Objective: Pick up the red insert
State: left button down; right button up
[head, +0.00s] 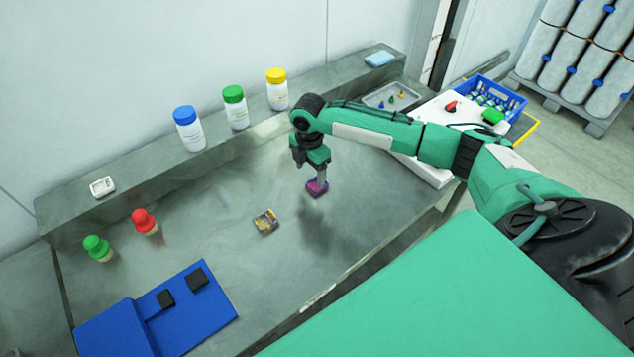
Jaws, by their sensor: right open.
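A small magenta-red block (317,187) is on the grey worktop, right under the fingers of my right gripper (318,178). The jaws are open around or just above it; I cannot tell whether they touch it. A red-topped piece (144,222) with a pale lower part stands at the left, beside a similar green-topped piece (97,248). A small red piece (450,106) lies on the white surface at the right. Which of these red things is the insert, I cannot tell. My left gripper is not in view.
A small yellow and grey item (265,221) lies left of my right gripper. Blue (188,128), green (235,108) and yellow-capped (277,90) bottles stand on the back ledge. A blue board (215,290) with black squares lies at front left. A blue crate (500,94) is at back right.

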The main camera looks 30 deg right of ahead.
aim_at(312, 189)
jog(key=shift+f, duration=0.6)
jog(key=shift+f+p, duration=0.35)
jog(key=shift+p, duration=0.1)
notch_tip(312, 189, down, 4)
jog(key=shift+d+r+p, duration=0.1)
jog(key=shift+r+p, duration=0.1)
jog(key=shift+p, duration=0.55)
jog(key=shift+f, duration=0.4)
jog(key=c, duration=1.1)
